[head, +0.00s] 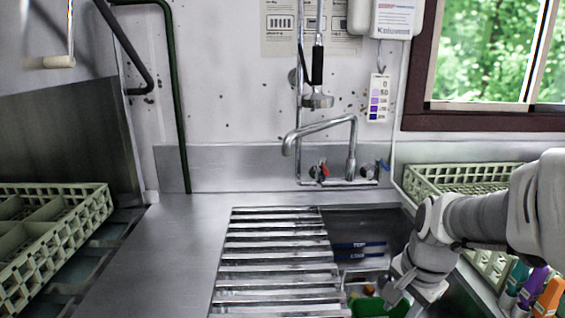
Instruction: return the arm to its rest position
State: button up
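My arm (470,220) reaches in from the right edge of the head view, over the right side of the sink. My gripper (391,292) points down and left at its end, low in the picture above the sink basin. Its fingers are small and partly hidden, so I cannot tell whether they are open or shut. A green item (372,307) lies just below and left of the gripper at the bottom edge. I cannot tell whether they touch.
A slatted metal rack (275,262) covers the sink's left part. A faucet (350,150) and hanging sprayer (317,98) stand behind. Pale green dish racks stand left (60,225) and right (430,180). Colored bottles (548,297) sit at lower right. The left counter (165,250) is clear.

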jog(key=s+a+r+n, duration=0.1)
jog(key=n, duration=0.1)
jog(key=s+a+r+n+t, duration=0.1)
jog(key=s+a+r, duration=0.1)
jog(key=s+a+r+n, duration=0.1)
jog(key=r+n, duration=0.1)
jog(key=shift+s+a+r+n+t, duration=0.15)
jog(key=shift+s+n+t, duration=0.15)
jog(key=s+a+r+n+t, duration=0.2)
jog(key=s+a+r+n, duration=0.1)
jog(key=s+n, duration=0.35)
notch_tip(320, 180, up, 16)
jog(key=p, duration=1.6)
jog(key=shift+a+r, duration=0.15)
jog(key=shift+r, duration=0.1)
